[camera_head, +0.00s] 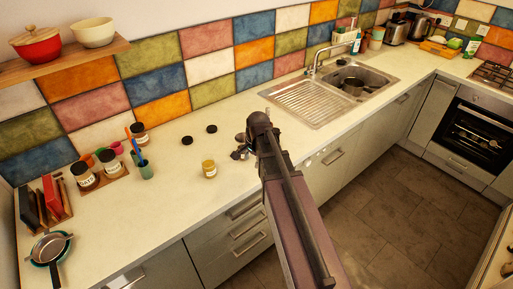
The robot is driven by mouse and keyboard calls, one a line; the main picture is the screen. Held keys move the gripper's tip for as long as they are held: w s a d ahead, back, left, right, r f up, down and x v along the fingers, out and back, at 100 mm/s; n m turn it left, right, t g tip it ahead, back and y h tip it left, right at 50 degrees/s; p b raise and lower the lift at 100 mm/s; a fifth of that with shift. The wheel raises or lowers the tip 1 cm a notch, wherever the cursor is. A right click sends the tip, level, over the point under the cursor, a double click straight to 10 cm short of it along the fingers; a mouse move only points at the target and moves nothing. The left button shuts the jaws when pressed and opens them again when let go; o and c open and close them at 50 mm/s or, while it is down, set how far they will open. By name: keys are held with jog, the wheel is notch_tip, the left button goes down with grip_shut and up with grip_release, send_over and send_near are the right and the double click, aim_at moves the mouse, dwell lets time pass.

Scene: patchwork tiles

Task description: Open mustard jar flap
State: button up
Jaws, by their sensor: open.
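A small jar with a yellow-gold top and a pale label (209,170) stands upright on the counter (165,215), left of my arm. It looks like the mustard jar, but its label is too small to read. Its top appears to be in place; the flap cannot be made out. My gripper (239,151) is open, low over the counter, to the right of this jar and a little farther back. It is apart from the jar. My arm hides part of the counter and its front edge.
Two dark round discs (187,141) (212,128) lie behind the jar. Several dark-lidded jars (110,164) and a cup with utensils (145,169) stand left. The sink (310,99) is to the right. Counter in front of the jar is clear.

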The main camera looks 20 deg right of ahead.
jog(key=s+a+n, duration=0.2)
jog(key=s+n, duration=0.4)
jog(key=s+a+f+n+g+h+b, duration=0.1)
jog(key=s+a+n, duration=0.2)
jog(key=s+n, duration=0.3)
jog(key=shift+s+a+f, duration=0.15)
jog(key=shift+s+a, duration=0.15)
jog(key=shift+s, duration=0.25)
